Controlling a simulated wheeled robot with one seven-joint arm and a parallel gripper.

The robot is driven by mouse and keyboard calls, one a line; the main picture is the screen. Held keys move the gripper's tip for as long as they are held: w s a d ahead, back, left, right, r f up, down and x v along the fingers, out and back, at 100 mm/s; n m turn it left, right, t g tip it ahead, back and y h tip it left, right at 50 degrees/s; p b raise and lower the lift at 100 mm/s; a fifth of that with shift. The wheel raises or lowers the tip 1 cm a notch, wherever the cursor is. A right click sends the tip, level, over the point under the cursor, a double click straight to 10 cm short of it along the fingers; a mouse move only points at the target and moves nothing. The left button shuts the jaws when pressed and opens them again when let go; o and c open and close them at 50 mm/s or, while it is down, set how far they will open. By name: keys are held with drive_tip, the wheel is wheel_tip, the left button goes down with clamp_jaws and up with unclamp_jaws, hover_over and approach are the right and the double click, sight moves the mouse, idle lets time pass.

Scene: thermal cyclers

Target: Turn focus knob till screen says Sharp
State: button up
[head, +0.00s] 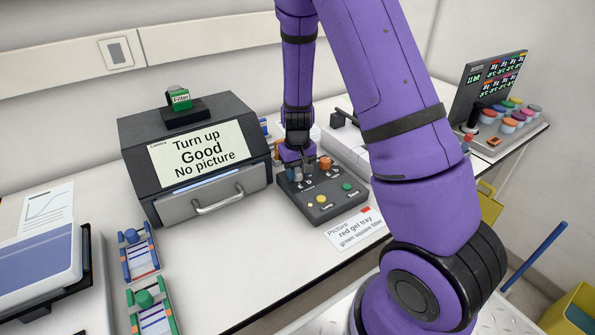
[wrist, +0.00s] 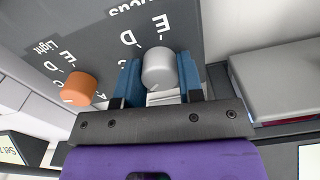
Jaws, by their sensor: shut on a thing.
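The imaging box (head: 190,190) has a screen (head: 205,150) that reads "Camera", "Turn up", "Good", "No picture". The dark control panel (head: 325,203) stands to its right. My gripper (head: 299,165) reaches down onto the panel's left knob. In the wrist view, the blue fingers of my gripper (wrist: 160,75) are shut on a grey knob (wrist: 159,66), one on each side. The lettering beside this knob is upside down and ends in "ocus", with letters such as C, D and E around it. An orange knob (wrist: 79,87) labelled "Light" sits apart from the fingers.
Yellow (head: 321,198) and green (head: 347,187) buttons are on the panel. A card (head: 353,229) reading "Picture red gel tray green square filter" lies in front. Blue (head: 138,252) and green (head: 153,305) gel trays lie at left. A green filter block (head: 180,98) tops the box.

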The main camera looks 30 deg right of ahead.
sight(297, 170)
drive_tip(key=m, duration=0.9)
idle(0.6)
drive_tip(key=o, duration=0.9)
drive_tip(key=shift+r, duration=0.1)
wheel_tip(297, 170, up, 11)
drive_tip(key=shift+f, duration=0.15)
idle(0.4)
